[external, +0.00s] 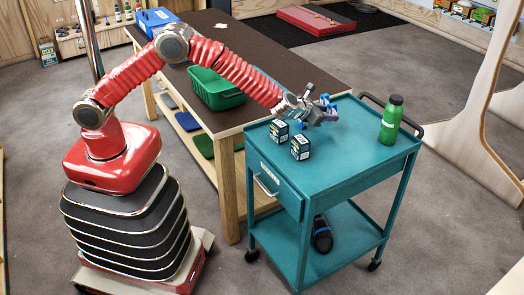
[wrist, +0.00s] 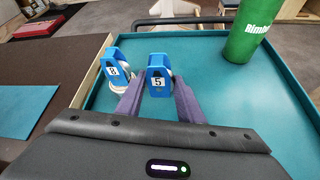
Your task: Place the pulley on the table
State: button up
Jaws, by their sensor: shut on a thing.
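My gripper (external: 318,110) is over the far left part of the teal cart. In the wrist view its purple fingers (wrist: 158,92) are shut on a blue pulley marked 5 (wrist: 157,77). A second blue pulley marked 8 (wrist: 113,72) is just left of the fingers, at the cart's left edge. In the external view the pulleys are small and partly covered by the gripper, so I cannot tell whether the held one is clear of the cart top. The brown-topped table (external: 285,68) stands left of and behind the cart.
The teal cart (external: 350,165) carries two dark boxes (external: 279,132) (external: 300,147) near my gripper and a green bottle (external: 391,120) at right. The table holds a green tub (external: 215,90), a blue box (external: 155,20) and a teal sheet (wrist: 25,108). Its right part has free room.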

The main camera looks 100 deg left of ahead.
aim_at(326, 129)
jog(key=shift+f, duration=0.1)
jog(key=shift+f, duration=1.85)
jog(key=o, duration=1.1)
jog(key=shift+s+d+r, duration=0.1)
jog(key=shift+d+r, duration=0.1)
jog(key=v, duration=1.1)
jog(key=shift+s+d+r, duration=0.1)
jog(key=shift+s, duration=0.15)
